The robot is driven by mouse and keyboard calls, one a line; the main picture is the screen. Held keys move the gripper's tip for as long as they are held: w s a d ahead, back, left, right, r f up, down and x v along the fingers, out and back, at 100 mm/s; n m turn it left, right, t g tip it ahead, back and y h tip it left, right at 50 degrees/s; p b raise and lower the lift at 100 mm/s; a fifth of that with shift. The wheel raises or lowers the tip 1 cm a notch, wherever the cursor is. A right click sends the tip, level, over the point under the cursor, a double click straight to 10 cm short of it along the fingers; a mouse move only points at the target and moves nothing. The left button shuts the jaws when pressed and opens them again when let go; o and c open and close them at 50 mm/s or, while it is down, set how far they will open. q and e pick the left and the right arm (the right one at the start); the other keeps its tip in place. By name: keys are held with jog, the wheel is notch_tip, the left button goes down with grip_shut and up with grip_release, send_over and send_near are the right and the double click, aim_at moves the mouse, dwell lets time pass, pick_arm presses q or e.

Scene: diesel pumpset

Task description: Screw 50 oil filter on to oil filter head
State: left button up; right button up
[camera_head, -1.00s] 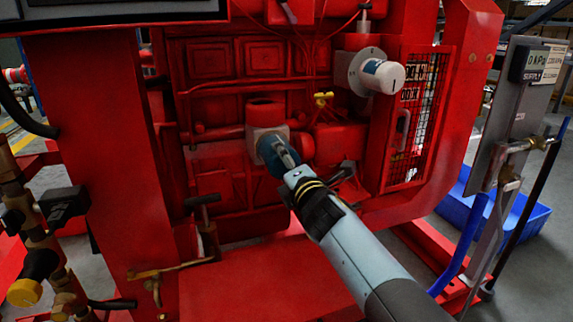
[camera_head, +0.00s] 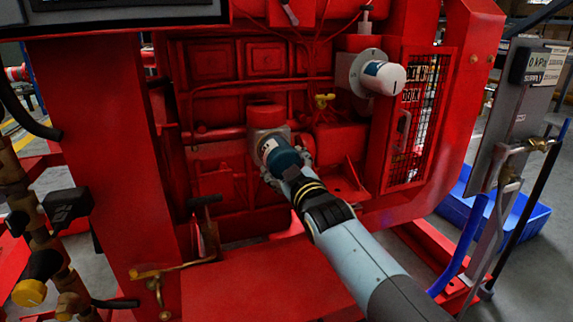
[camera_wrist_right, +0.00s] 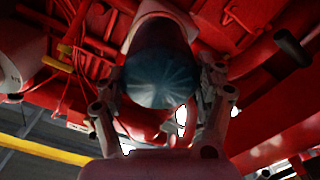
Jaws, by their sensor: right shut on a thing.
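In the right wrist view the ribbed end of the filter (camera_wrist_right: 160,88) sits between the gripper's two fingers (camera_wrist_right: 162,100). The joint with the head is hidden there. My left gripper is not in view.
A red mesh guard (camera_head: 422,120) stands right of the work area. A brass valve (camera_head: 157,278) is at lower left, and a blue crate (camera_head: 518,212) is on the floor at right.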

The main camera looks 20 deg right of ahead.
jog(key=o, duration=1.2)
jog(key=shift+w+a+r, duration=0.15)
jog(key=shift+w+r, duration=0.05)
jog(key=shift+r, duration=0.55)
jog(key=shift+c, duration=0.2)
jog(key=shift+o, duration=1.2)
jog(key=shift+a, duration=0.15)
jog(key=shift+o, duration=0.5)
jog(key=shift+s+a+f, duration=0.1)
jog(key=shift+f, duration=0.25)
jog(key=shift+s+f+n+b, duration=0.15)
jog(key=shift+n+b, duration=0.1)
jog(key=shift+n, duration=0.35)
jog(key=shift+w+f+n+b, duration=0.1)
jog(key=shift+f+n+b, duration=0.1)
jog(key=shift+n, duration=0.4)
jog(key=shift+f+n, duration=0.1)
jog(key=shift+n, duration=1.8)
